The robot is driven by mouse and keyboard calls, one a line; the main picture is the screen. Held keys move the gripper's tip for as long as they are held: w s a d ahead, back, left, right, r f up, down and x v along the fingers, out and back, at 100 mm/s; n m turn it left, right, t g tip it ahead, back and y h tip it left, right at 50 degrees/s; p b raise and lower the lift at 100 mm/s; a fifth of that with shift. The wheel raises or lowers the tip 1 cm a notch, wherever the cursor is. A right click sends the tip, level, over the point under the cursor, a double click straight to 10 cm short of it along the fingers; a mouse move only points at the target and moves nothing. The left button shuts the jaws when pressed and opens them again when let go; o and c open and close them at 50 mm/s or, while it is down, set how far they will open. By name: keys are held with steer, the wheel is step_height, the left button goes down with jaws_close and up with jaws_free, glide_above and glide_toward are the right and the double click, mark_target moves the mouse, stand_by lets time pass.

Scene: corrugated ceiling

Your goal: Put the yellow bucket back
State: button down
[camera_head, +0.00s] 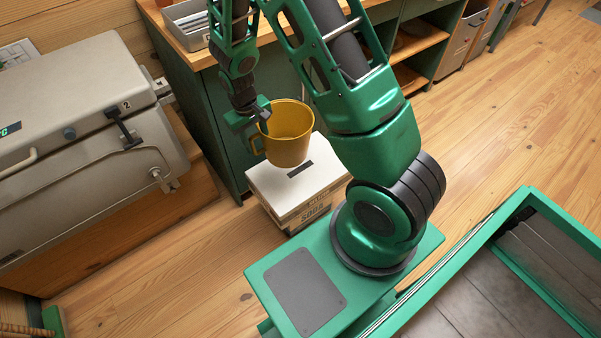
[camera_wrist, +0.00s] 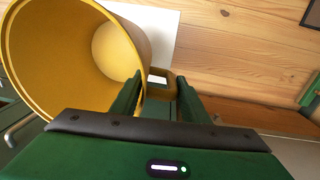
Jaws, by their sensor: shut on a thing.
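The yellow bucket (camera_head: 290,140) is upright in the head view, above or in front of a white box, and looks empty. In the wrist view the bucket (camera_wrist: 75,50) fills the upper left, with its open mouth and pale inner bottom showing. My gripper (camera_head: 257,118) is at the bucket's left side, shut on its handle. In the wrist view the handle (camera_wrist: 162,84) sits between the two fingers of the gripper (camera_wrist: 160,100). I cannot tell whether the bucket's base touches the box.
The white box (camera_head: 265,182) stands on the wooden floor beside a green workbench (camera_head: 225,125). A grey tray (camera_head: 188,22) is on the bench top. A large grey chest with latches (camera_head: 85,130) is at left. Open floor (camera_head: 480,120) lies to the right.

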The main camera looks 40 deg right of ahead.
mark_target(280, 158)
steer(key=s+a+f, duration=0.3)
steer(key=s+f, duration=0.3)
steer(key=s, duration=0.1)
steer(key=w+d+f, duration=0.2)
steer(key=d, duration=0.1)
steer(key=w+d+f, duration=0.1)
steer(key=d+f, duration=0.1)
steer(key=d, duration=0.1)
steer(key=w+d+f, duration=0.2)
steer(key=d+f, duration=0.1)
steer(key=d, duration=0.1)
steer(key=shift+w+d, duration=0.1)
steer(key=shift+w, duration=0.2)
steer(key=shift+f, duration=1.9)
steer(key=c, duration=1)
jaws_free()
steer(key=shift+f, duration=0.1)
